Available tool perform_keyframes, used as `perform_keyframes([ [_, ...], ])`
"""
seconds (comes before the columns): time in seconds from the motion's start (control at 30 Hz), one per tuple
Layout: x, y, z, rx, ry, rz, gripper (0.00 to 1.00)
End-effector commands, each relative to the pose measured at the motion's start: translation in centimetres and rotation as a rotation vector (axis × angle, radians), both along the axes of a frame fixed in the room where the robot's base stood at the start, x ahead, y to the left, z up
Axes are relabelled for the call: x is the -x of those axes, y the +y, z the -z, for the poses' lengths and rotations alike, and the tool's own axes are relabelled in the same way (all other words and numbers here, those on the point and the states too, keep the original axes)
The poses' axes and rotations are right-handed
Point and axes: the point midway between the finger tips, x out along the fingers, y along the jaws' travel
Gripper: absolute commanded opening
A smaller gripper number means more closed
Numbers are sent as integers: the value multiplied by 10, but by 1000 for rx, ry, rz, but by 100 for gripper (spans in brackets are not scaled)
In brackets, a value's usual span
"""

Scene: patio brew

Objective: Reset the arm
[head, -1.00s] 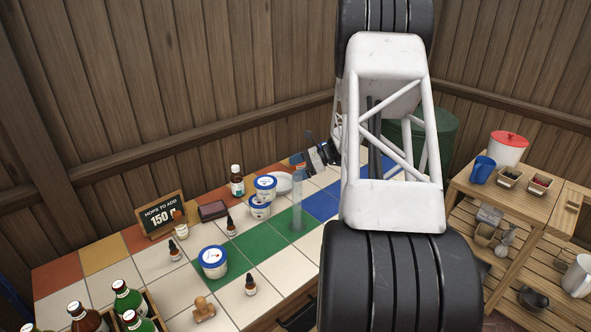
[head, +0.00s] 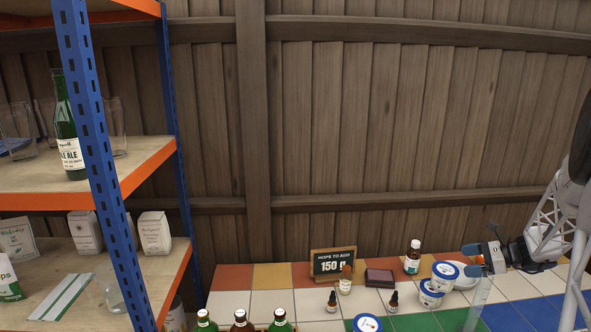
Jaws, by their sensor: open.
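My gripper (head: 473,260) is at the right of the head view, above the tiled table (head: 235,303). The wrist and white lattice arm run off to the right edge. A clear cylinder (head: 478,298) stands just below the fingers in the picture; I cannot tell how far apart they are.
A blue-and-orange shelf (head: 100,190) with a green bottle (head: 68,130) fills the left. A wooden fence (head: 400,120) stands behind.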

Motion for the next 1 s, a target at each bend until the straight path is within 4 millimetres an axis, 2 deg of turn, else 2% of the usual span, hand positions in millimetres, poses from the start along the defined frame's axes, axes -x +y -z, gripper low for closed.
perform_keyframes([
  [0.03, -4, 16, -8, 20, -5, -32, 100],
  [0.17, -4, 55, -30, 92, -23, -118, 100],
  [0.37, 13, 110, -61, 213, -57, -248, 100],
  [0.7, 58, 201, -109, 433, -139, -488, 100],
  [1.0, 111, 268, -142, 622, -231, -704, 100],
])
